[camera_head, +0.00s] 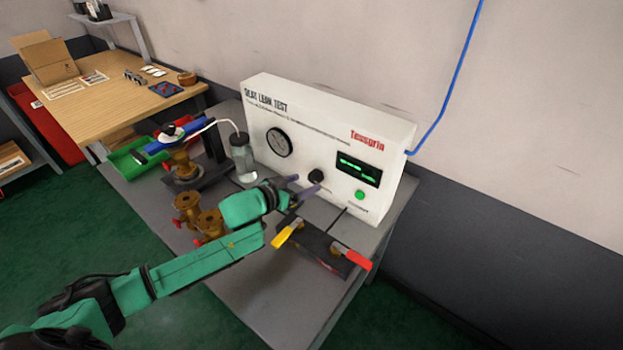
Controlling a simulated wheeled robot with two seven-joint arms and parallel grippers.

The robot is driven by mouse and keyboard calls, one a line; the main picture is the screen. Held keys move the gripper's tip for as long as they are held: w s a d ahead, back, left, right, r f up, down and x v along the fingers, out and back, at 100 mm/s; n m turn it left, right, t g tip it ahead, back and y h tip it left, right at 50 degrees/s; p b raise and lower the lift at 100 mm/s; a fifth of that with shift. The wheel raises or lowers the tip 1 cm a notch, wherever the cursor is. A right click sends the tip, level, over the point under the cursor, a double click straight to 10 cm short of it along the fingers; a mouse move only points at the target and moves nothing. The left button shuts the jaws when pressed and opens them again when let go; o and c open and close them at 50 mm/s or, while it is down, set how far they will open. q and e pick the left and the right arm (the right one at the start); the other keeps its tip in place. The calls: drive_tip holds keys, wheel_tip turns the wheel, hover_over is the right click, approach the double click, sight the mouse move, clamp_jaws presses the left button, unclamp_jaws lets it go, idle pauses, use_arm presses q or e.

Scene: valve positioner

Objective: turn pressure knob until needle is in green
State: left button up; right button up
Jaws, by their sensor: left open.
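The white seat leak test box (325,125) stands at the back of the grey bench. The round dial gauge (279,143) is on the left of its front; its needle and any green zone are too small to read. The black pressure knob (316,176) is low on the front, right of the gauge. My left gripper (305,185) is open, its dark fingers pointing at the box just in front of the knob. I cannot tell whether the fingers touch the knob. My right gripper is not in view.
A green-lit display (358,168) and green button (360,195) are right of the knob. A clamp fixture with yellow (287,233) and red (358,260) handles lies below the gripper. Brass valves (187,207), a clear jar (243,160) and a green tray (132,160) stand left.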

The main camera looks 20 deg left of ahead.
sight(313, 180)
use_arm(q)
drive_tip(key=x, duration=0.3)
drive_tip(key=shift+w, duration=0.1)
drive_tip(key=shift+w+d+f, duration=0.15)
drive_tip(key=shift+w+d, duration=0.1)
drive_tip(key=shift+w, duration=0.15)
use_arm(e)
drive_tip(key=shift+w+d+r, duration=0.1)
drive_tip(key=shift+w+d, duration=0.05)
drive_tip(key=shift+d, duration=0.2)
use_arm(q)
clamp_jaws()
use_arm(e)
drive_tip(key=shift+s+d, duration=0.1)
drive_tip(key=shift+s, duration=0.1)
